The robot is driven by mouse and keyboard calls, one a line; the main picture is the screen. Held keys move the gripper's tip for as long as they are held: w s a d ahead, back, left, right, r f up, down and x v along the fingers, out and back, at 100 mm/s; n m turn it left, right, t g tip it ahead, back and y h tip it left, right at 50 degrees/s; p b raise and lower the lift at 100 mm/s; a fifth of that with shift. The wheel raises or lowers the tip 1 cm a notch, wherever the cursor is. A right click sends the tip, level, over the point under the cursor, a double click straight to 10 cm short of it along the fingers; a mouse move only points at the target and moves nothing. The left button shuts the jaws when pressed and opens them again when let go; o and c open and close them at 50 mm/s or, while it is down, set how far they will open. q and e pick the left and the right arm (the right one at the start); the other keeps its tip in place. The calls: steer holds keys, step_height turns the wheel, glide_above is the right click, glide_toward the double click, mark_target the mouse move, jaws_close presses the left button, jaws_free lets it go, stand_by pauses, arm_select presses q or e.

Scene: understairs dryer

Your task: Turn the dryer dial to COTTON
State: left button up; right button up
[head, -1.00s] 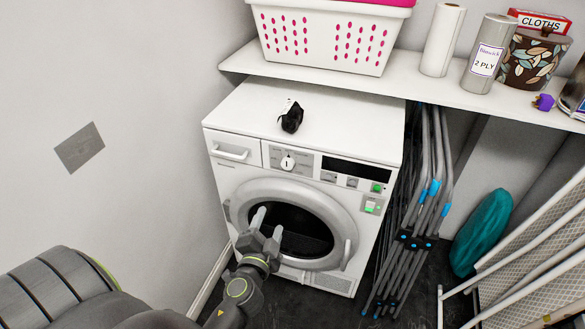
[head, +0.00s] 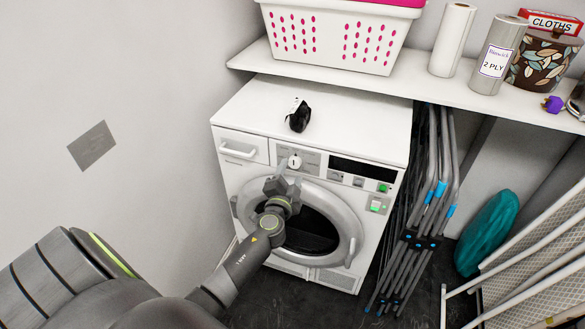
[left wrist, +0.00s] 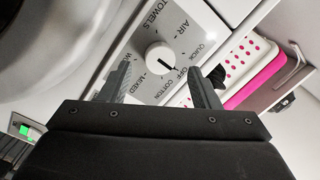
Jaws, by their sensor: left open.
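The white dryer (head: 246,180) stands under a shelf against the wall. Its dial (head: 295,161) is a white round knob on a grey panel at the top front. In the left wrist view the dial (left wrist: 160,56) shows a dark pointer line toward OFF. COTTON (left wrist: 176,82) is printed beside OFF, with MIXED, QUICK, AIR and TOWELS around the knob. My left gripper (head: 283,168) is in front of the panel, just below the dial. In the left wrist view its open fingers (left wrist: 165,80) lie either side of the dial's lower part, apart from it. My right gripper is out of view.
The round dryer door (head: 343,216) is below the panel. A small black item (head: 299,118) lies on the dryer top. A shelf (head: 440,89) with a white basket (head: 330,40) hangs above. Folded grey racks (head: 425,215) stand at the right; a wall (head: 150,60) closes the left.

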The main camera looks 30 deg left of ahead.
mark_target(295, 161)
arm_select(q)
steer(key=shift+x, duration=1.05)
steer(key=shift+w+a, duration=0.15)
steer(key=shift+w, duration=0.2)
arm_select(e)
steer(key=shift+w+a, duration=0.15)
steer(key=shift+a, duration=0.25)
arm_select(q)
steer(key=c, duration=1)
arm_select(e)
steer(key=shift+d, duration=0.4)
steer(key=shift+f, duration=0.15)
